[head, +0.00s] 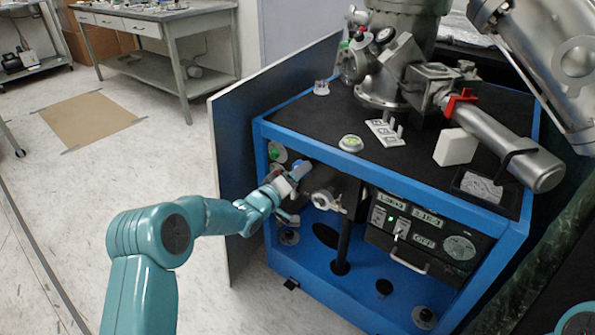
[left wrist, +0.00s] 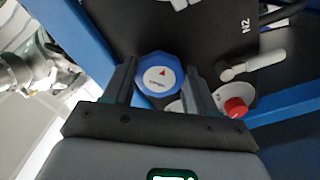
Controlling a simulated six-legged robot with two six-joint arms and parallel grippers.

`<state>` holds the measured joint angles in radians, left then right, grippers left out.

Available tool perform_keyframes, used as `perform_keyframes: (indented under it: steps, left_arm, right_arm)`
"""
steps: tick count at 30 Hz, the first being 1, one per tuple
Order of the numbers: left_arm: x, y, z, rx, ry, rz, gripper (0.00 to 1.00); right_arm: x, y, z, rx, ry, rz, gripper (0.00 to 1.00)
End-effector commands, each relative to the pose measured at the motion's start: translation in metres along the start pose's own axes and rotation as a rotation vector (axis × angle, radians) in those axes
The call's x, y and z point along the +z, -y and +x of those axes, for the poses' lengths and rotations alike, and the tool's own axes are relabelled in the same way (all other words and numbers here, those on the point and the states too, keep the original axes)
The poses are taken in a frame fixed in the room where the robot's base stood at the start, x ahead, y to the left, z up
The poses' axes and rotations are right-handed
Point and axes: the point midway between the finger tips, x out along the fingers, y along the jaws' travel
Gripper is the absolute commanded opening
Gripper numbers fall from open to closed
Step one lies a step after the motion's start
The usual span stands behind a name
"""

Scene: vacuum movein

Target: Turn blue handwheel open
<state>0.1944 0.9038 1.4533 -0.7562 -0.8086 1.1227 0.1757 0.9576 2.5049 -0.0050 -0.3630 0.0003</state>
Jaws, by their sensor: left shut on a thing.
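The blue handwheel (left wrist: 158,75) has a white centre cap with a red arrow mark and sits between the two fingers of my left gripper (left wrist: 158,88) in the left wrist view. The fingers are shut on its rim from both sides. In the head view my left gripper (head: 284,187) reaches into the upper left of the open blue cabinet, and a bit of the blue handwheel (head: 301,170) shows just past it. Much of the handwheel is hidden by the gripper there. My right gripper is not in view.
The blue-framed cabinet (head: 400,190) has its door (head: 228,160) standing open at the left. A red knob (left wrist: 236,107) and a pale lever handle (left wrist: 250,65) lie close to the right finger. A valve (head: 325,201) and a control panel (head: 415,230) are right of my gripper.

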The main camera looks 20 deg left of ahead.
Motion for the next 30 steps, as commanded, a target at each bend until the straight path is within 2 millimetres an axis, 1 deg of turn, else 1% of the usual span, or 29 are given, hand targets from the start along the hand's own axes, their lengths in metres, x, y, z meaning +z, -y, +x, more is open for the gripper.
perform_keyframes:
  steps: [3, 18, 24, 30]
  left_arm:
    - [0.000, -0.001, 0.000, -0.002, 0.002, -0.110, 0.26]
    - [0.000, -0.002, 0.000, -0.003, 0.001, -0.565, 0.26]
    - [0.000, -0.002, 0.000, -0.003, 0.001, -0.702, 0.26]
    - [-0.001, -0.002, 0.000, -0.002, 0.001, -0.792, 0.26]
  right_arm:
    - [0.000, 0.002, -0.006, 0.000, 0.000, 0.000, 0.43]
    - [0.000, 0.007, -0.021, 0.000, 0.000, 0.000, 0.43]
    - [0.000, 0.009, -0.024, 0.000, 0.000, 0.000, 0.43]
    - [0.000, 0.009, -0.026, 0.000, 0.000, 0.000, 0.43]
